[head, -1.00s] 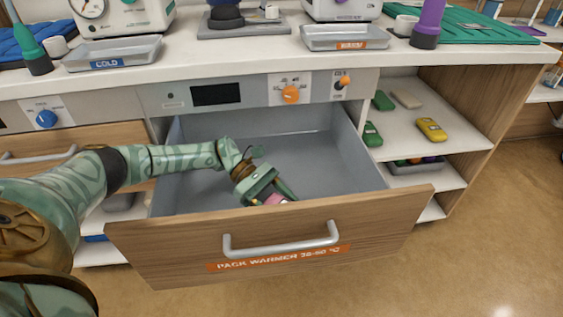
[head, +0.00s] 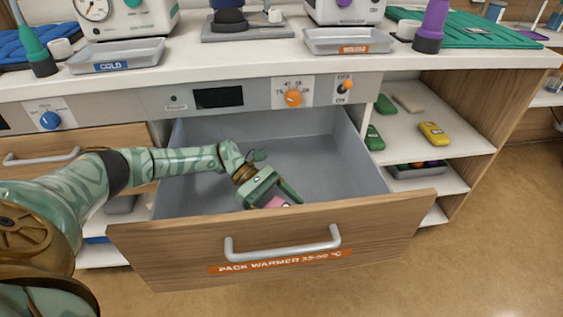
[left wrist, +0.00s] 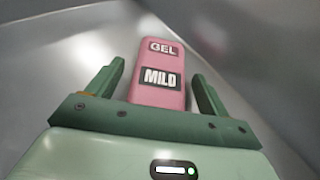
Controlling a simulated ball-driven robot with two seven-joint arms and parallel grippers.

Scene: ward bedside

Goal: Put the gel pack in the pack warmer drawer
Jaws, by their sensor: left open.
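The pack warmer drawer (head: 170,244) is pulled open, with its grey inside showing. My left gripper (head: 283,197) is inside the drawer, close behind its front panel. The pink gel pack (head: 277,202) is in the drawer, mostly hidden by the gripper and the front panel. In the left wrist view the gel pack (left wrist: 160,70) carries the labels GEL and MILD and lies between the two fingers of the left gripper (left wrist: 157,85). The fingers are spread, with a gap on each side of the pack. My right gripper is out of view.
The counter above holds a COLD tray (head: 117,55), an orange-labelled tray (head: 347,40) and a purple bottle (head: 431,27). Open shelves (head: 440,150) on the right hold green and yellow items. The back and right of the drawer are clear.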

